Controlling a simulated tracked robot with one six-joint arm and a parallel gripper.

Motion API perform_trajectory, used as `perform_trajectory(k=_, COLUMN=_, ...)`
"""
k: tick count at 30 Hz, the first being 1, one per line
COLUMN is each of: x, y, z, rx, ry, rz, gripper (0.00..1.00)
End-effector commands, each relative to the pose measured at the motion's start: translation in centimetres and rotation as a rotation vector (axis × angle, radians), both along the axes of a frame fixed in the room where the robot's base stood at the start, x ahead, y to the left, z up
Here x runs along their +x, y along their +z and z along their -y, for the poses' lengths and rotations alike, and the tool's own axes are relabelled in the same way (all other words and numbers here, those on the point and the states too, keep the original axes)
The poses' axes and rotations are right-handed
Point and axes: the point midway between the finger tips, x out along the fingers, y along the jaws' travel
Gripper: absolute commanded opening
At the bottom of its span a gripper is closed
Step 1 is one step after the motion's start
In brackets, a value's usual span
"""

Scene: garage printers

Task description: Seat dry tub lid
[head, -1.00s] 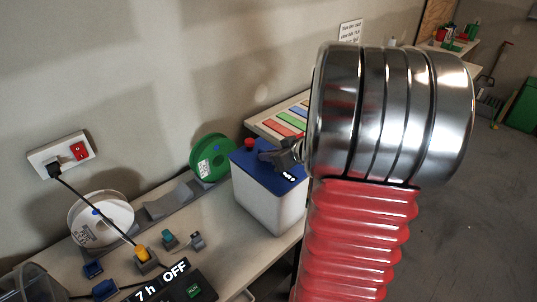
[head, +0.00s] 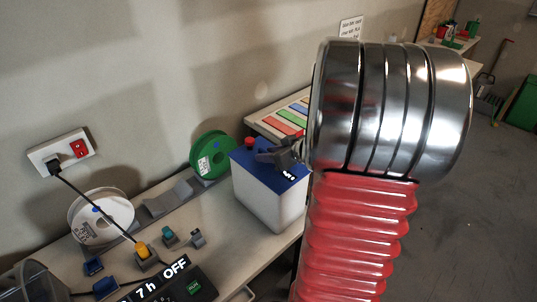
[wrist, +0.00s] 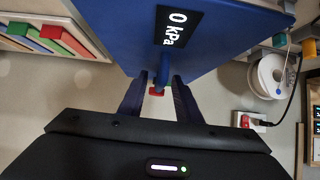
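The white tub (head: 268,207) stands on the bench in the middle of the head view. Its blue lid (head: 243,160) lies on top; whether it sits fully down cannot be told. The lid also fills the top of the wrist view (wrist: 120,25), with a display (wrist: 178,26) reading 0 kPa. A red knob (head: 249,143) shows at the lid's far side. My gripper (head: 268,155) is low over the lid. In the wrist view my gripper (wrist: 160,80) has its fingers apart, with a narrow blue upright part between them and a red piece behind; contact is unclear.
A green spool (head: 211,155) stands left of the tub, and a white spool (head: 101,217) farther left. Small clips and an OFF timer box (head: 188,283) lie at the front. A cable runs from the wall socket (head: 60,150). A rack with coloured strips (head: 275,124) is behind the tub.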

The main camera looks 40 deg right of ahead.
Motion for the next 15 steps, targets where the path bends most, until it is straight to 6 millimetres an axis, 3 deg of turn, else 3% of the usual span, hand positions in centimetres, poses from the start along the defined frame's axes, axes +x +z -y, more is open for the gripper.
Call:
perform_trajectory(k=8, x=-1.9, y=1.4, z=0.2, rx=-0.003, ry=-0.003, rz=0.002, gripper=0.31)
perform_trajectory(k=15, x=-4.9, y=3.4, z=0.2, rx=-0.002, ry=-0.003, rz=0.002, gripper=0.31)
